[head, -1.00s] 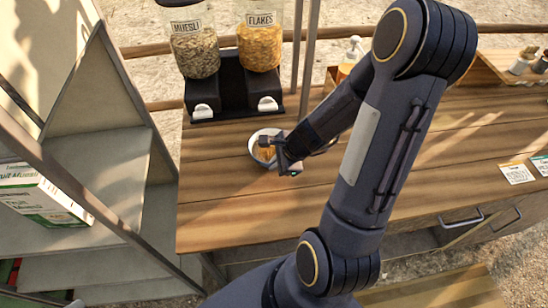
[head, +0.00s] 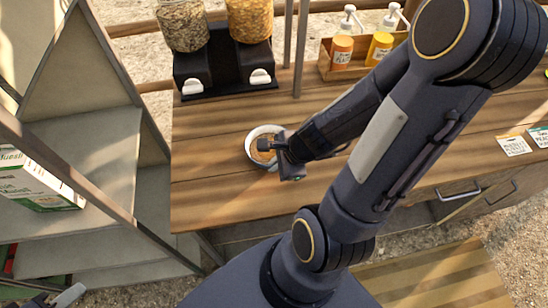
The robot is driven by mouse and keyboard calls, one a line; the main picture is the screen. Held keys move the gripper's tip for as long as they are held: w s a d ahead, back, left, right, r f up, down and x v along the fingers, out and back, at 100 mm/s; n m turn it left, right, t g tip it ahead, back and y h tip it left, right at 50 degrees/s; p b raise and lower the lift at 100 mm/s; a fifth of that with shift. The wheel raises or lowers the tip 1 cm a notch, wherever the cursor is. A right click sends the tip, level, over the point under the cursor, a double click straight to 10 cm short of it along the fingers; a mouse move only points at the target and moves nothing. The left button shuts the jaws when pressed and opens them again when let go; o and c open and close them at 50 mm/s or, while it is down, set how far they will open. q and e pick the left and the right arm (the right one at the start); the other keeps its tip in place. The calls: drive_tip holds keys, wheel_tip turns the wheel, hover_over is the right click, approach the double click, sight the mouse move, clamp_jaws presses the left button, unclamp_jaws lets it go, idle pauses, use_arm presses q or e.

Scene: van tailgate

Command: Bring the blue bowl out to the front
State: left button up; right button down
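The blue bowl (head: 250,153) stands on the wooden counter, in front of the cereal dispensers. Its rim looks pale blue-grey, and brown-orange cereal shows inside. My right gripper (head: 275,150) reaches it from the right and straddles its right rim, one finger over the inside and one outside. It looks shut on that rim and hides the right side of the bowl. Whether the bowl is lifted off the counter is hard to tell. A part of what looks like my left gripper (head: 66,297) shows at the bottom left edge, far from the bowl, its fingers unclear.
Two cereal dispensers (head: 225,72) stand behind the bowl. A wooden caddy (head: 345,72) with pump bottles is at the back. A shelf unit with a carton (head: 38,183) is on the left. The counter (head: 215,205) in front of the bowl is clear.

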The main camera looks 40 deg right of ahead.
drive_tip(key=c, duration=1.5)
unclamp_jaws()
drive_tip(key=shift+c, duration=0.2)
drive_tip(key=p+v, duration=0.6)
drive_tip(key=v, duration=0.1)
drive_tip(key=shift+s+r, duration=0.25)
drive_tip(key=shift+r, duration=0.1)
